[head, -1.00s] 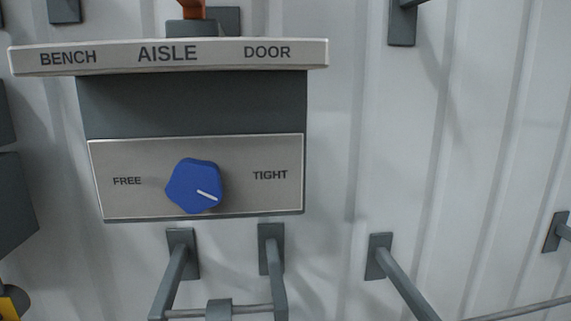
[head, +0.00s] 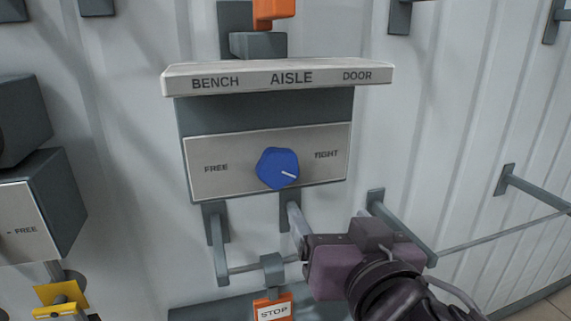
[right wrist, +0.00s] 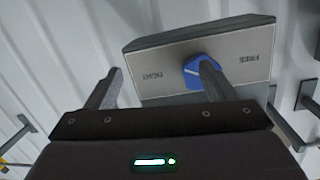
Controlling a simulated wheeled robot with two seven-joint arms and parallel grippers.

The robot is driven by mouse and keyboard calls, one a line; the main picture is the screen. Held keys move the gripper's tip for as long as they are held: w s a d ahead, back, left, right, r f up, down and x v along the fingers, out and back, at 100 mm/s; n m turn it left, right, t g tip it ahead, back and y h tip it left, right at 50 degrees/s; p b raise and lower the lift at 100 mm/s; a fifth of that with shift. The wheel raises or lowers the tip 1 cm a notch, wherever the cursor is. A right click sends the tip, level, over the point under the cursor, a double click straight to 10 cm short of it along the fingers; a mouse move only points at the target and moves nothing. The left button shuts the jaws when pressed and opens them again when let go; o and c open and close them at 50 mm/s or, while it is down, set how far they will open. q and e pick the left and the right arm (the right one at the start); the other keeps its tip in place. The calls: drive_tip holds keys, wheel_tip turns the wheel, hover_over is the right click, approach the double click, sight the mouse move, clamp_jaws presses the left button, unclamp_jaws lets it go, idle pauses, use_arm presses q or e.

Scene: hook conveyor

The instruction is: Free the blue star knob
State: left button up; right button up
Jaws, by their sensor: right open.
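The blue star knob (head: 277,168) sits on a pale plate (head: 225,178) between the words FREE and TIGHT. Its white mark points right and slightly down, on the TIGHT side. My right gripper (head: 345,262) is below and right of the knob in the head view, apart from it; its fingers are hard to make out there. In the right wrist view the open fingers (right wrist: 160,80) point toward the plate, which appears upside down. One finger partly covers the knob (right wrist: 191,74), and nothing is between the fingers. My left gripper is out of view.
A shelf-like sign (head: 290,78) reading BENCH, AISLE, DOOR juts out above the plate. Grey brackets and bars (head: 220,245) stick out below it, with an orange STOP tag (head: 272,309). Another box marked FREE (head: 30,230) stands at the left.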

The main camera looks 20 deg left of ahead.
sight(279, 174)
drive_tip(key=s+a+r+n+y, duration=0.1)
drive_tip(key=s+a+r, duration=0.2)
drive_tip(key=shift+t+y, duration=0.3)
drive_tip(key=shift+y, duration=0.1)
drive_tip(key=x, duration=0.7)
drive_tip(key=shift+s+a+r, duration=0.1)
drive_tip(key=shift+a+r, duration=0.25)
drive_tip(key=shift+r, duration=0.05)
drive_tip(key=shift+w+a+p, duration=0.25)
drive_tip(key=shift+w+p, duration=0.05)
drive_tip(key=shift+w, duration=0.05)
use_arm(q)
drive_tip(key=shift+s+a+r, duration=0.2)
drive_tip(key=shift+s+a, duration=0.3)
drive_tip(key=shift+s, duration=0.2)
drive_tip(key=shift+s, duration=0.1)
use_arm(e)
drive_tip(key=c, duration=1)
